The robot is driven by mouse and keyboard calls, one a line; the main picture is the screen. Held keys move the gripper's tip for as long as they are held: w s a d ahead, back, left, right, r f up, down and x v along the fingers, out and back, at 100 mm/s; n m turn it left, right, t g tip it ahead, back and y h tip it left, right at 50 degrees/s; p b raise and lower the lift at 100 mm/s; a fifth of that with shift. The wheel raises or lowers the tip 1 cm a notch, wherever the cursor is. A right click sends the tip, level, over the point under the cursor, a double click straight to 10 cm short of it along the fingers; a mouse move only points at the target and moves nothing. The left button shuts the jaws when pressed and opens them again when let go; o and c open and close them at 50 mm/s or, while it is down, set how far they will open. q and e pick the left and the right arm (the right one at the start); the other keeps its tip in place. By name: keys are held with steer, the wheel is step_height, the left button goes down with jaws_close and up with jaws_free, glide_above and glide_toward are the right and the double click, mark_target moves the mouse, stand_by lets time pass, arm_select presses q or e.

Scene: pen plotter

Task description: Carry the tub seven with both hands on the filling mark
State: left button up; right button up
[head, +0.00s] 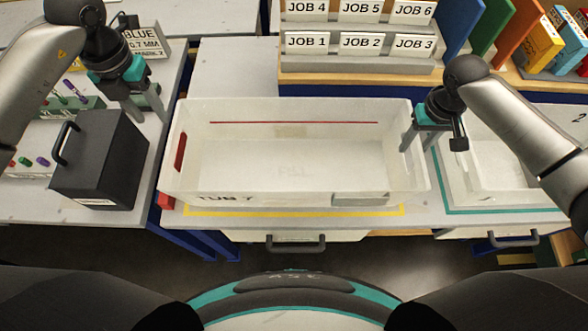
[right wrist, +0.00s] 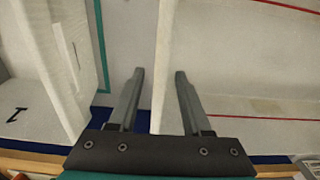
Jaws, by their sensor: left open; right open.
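Tub seven (head: 222,198) is a wide white open tub with "TUB 7" on its front. It stands level on the bench, with a red line along its inner back wall and a red patch on its left end. A yellow outline (head: 300,211) shows along its front; a teal outline (head: 500,211) lies to the right. I cannot tell which is the filling mark. My left gripper (head: 150,112) is open, left of the tub and apart from it. My right gripper (head: 424,140) is open at the tub's right end; in the right wrist view its fingers (right wrist: 158,76) lie either side of the pale wall.
A black box with a handle (head: 105,155) stands close to the left of the tub. A smaller white tub (head: 500,180) sits within the teal outline. Job-labelled holders (head: 358,42) stand behind. Drawer handles (head: 296,244) face me below the bench edge.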

steer(key=shift+r, duration=0.3)
arm_select(q)
steer(key=shift+r, duration=0.4)
arm_select(e)
step_height(320, 180, up, 11)
steer(key=shift+r, duration=0.2)
arm_select(q)
steer(key=shift+s, duration=0.1)
arm_select(e)
steer(key=shift+s, duration=0.1)
